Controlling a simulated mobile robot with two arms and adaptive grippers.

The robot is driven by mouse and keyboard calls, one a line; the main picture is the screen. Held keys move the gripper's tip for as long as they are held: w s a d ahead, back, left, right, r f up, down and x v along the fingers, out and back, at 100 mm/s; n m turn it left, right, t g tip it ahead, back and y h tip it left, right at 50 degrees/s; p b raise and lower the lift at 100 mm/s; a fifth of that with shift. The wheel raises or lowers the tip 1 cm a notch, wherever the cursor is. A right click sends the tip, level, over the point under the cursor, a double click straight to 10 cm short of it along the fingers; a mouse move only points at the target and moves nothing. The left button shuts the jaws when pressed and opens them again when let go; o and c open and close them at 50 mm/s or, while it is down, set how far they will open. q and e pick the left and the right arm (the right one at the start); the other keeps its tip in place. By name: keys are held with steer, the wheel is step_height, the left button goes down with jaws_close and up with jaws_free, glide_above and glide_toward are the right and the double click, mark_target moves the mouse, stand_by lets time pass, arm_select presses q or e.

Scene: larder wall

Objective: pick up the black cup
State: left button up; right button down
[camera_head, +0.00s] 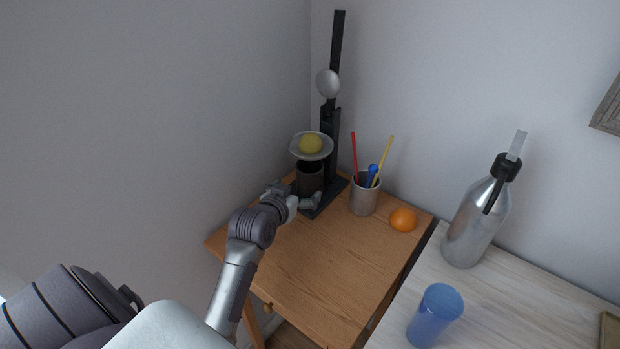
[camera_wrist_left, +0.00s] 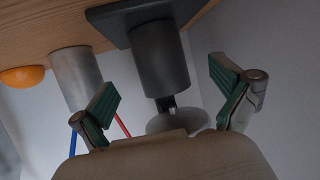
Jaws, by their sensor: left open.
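The black cup (camera_head: 310,180) stands upright on the dark base (camera_head: 325,208) of a tall black stand at the back of the wooden table. In the left wrist view, which is upside down, the cup (camera_wrist_left: 160,58) lies between and beyond the two open green-padded fingers, with gaps on both sides. The fingers do not appear to touch it. My right gripper is not in view.
The black upright (camera_head: 331,140) rises behind the cup. A metal bottle (camera_head: 477,225) and blue cup (camera_head: 434,315) stand on the pale table. The wooden table's front (camera_head: 330,275) is clear.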

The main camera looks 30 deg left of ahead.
mark_target(304, 185)
arm_select(q)
steer(key=x, duration=0.3)
steer(key=shift+f, duration=0.1)
steer(key=shift+w+a+f+p, duration=0.1)
steer(key=shift+w+p, duration=0.3)
steer(key=shift+w, duration=0.45)
steer(key=x, duration=0.3)
steer(key=shift+w+f, duration=0.2)
steer(key=shift+f, duration=0.05)
steer(key=shift+w, duration=0.15)
steer(key=c, duration=1.4)
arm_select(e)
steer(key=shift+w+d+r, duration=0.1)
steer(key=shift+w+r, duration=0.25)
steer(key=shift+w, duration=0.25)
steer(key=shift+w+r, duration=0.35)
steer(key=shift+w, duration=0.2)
